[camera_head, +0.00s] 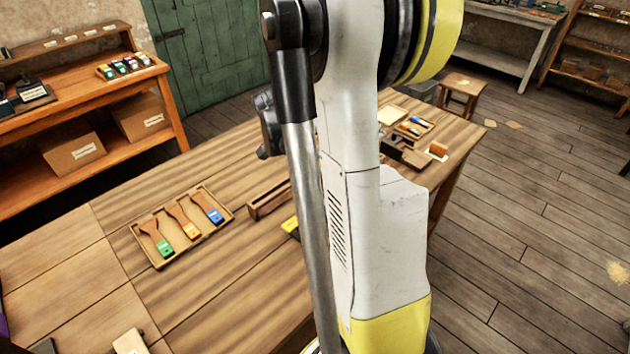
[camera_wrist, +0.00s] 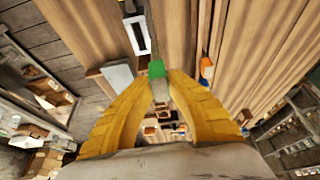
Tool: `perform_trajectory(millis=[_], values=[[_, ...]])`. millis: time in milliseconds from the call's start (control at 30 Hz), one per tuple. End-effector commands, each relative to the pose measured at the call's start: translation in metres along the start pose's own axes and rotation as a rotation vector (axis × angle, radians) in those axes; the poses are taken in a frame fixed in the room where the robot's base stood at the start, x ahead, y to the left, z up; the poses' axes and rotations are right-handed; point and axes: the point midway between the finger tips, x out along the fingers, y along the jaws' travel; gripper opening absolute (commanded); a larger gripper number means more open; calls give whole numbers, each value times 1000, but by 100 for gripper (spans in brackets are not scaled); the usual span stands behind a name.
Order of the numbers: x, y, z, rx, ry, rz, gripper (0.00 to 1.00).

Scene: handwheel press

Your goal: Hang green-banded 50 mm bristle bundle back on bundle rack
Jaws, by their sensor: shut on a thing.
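My gripper (camera_wrist: 157,78) shows in the wrist view, with its two yellow fingers closed around a small bundle. The bundle has a bright green band (camera_wrist: 156,69) at the fingertips and a paler grey part towards the palm; I take it for the green-banded bristle bundle. Its 50 mm size cannot be read. In the head view my arm hides the gripper and bundle. I cannot surely identify the bundle rack; a small rack or tray with several coloured items (camera_head: 124,66) stands on the left workbench.
A wooden tray (camera_head: 222,199) on the table holds three brushes with green, orange and blue ends. A smaller tray (camera_head: 427,131) with coloured pieces lies farther back. A long wooden block (camera_head: 268,200) lies beside my arm. The table's front middle (camera_head: 235,290) is clear.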

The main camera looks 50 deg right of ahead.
Motion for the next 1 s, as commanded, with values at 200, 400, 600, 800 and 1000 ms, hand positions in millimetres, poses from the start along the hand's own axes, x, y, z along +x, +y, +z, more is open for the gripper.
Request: perform_trajectory(millis=[200,400,600,800,1000], values=[[11,-74,-16,-2,0,1,0],[20,-103,-18,0,0,2,0],[40,-104,-10,0,0,2,0],[59,-104,-2,0,1,2,0],[59,-103,-3,0,1,2,0]])
